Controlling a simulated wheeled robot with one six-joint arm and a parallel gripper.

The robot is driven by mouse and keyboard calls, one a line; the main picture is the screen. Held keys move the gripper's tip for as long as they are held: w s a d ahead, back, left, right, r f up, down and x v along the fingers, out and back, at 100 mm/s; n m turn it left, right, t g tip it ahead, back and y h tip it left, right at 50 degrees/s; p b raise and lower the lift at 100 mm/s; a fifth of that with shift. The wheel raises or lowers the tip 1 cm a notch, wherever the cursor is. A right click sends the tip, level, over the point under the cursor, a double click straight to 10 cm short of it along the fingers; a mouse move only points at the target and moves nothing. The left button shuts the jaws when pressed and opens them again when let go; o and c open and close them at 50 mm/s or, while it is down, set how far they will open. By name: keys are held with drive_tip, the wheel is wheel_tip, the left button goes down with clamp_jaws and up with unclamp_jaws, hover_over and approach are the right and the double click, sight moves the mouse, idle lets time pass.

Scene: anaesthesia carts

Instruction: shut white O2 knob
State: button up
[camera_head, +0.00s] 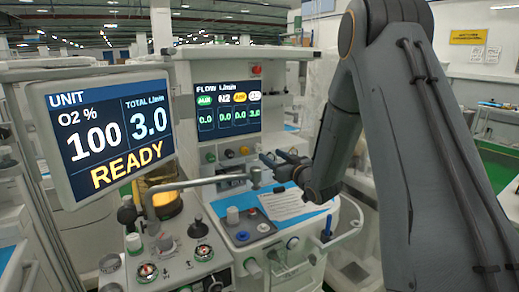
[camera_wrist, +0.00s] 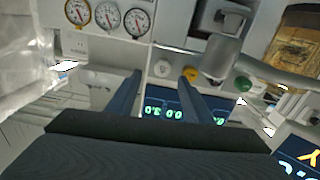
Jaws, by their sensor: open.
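The white O2 knob (camera_wrist: 162,68) is a small round knob on the pale panel of the anaesthesia machine. In the wrist view it appears between my fingertips, a little beyond them. No contact is visible. The display's rightmost flow reads 3.0.
A yellow knob (camera_wrist: 190,73) and a green knob (camera_wrist: 243,83) share the row. A grey cylinder (camera_wrist: 221,56) on a jointed metal arm (camera_head: 200,182) stands close to it. Several gauges (camera_wrist: 107,15) and the READY screen (camera_head: 105,134) are nearby. A paper sheet (camera_head: 288,204) lies on the blue worktop.

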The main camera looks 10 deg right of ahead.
sight(260, 149)
drive_tip(key=x, duration=0.2)
drive_tip(key=p+x, duration=0.1)
drive_tip(key=x, duration=0.4)
drive_tip(key=shift+w+a+p, duration=0.2)
drive_tip(key=shift+a+p, duration=0.15)
drive_tip(key=shift+c, duration=0.5)
drive_tip(key=c, duration=1)
drive_tip(key=shift+m, duration=0.3)
